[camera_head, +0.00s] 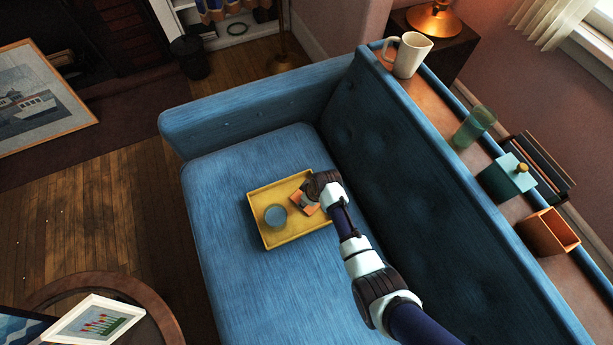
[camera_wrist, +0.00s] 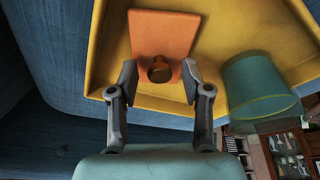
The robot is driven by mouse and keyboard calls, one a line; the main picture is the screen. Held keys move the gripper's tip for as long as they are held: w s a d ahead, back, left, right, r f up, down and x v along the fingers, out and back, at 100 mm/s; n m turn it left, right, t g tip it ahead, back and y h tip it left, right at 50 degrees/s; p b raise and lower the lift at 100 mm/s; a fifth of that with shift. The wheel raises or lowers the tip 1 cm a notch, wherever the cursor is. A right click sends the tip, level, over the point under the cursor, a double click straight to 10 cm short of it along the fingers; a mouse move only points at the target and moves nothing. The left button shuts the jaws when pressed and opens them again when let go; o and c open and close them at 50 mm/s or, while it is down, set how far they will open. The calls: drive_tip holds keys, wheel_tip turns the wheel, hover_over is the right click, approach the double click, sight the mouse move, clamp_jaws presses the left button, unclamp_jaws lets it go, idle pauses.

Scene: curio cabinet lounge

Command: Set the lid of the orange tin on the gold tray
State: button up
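The gold tray (camera_head: 283,241) lies on the blue sofa seat; it also shows in the wrist view (camera_wrist: 108,60). The square orange lid (camera_head: 301,204) is in the tray's right part and appears to lie flat on it. In the wrist view the lid (camera_wrist: 163,32) shows its round knob (camera_wrist: 160,73). My gripper (camera_wrist: 160,76) is open, with its fingers apart on either side of the knob and a gap at each side. In the head view my gripper (camera_head: 314,199) partly hides the lid. The orange tin (camera_head: 548,234) stands open-topped on the ledge behind the sofa.
A blue-green cup (camera_head: 275,215) stands in the tray left of the lid, also close right of my gripper in the wrist view (camera_wrist: 258,92). A cream pitcher (camera_head: 409,55), a green glass (camera_head: 473,127) and a lidded teal tin (camera_head: 507,178) stand along the ledge. The sofa seat's front is clear.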

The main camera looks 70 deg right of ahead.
drive_tip(key=shift+r, duration=0.1)
drive_tip(key=p+v, duration=0.7)
drive_tip(key=v, duration=0.5)
drive_tip(key=w+a+r+n+t+h, duration=0.1)
drive_tip(key=w+a+r+t, duration=0.2)
drive_tip(key=w+a+r, duration=0.7)
drive_tip(key=w+a+r+n+t, duration=0.2)
drive_tip(key=w+a+r, duration=0.65)
drive_tip(key=r, duration=0.35)
drive_tip(key=s+a+r+t+y, duration=0.25)
drive_tip(key=a+r+t, duration=0.25)
drive_tip(key=a+r, duration=1.1)
wheel_tip(320, 180, up, 45)
drive_tip(key=p, duration=4.7)
drive_tip(key=shift+a+n, duration=0.4)
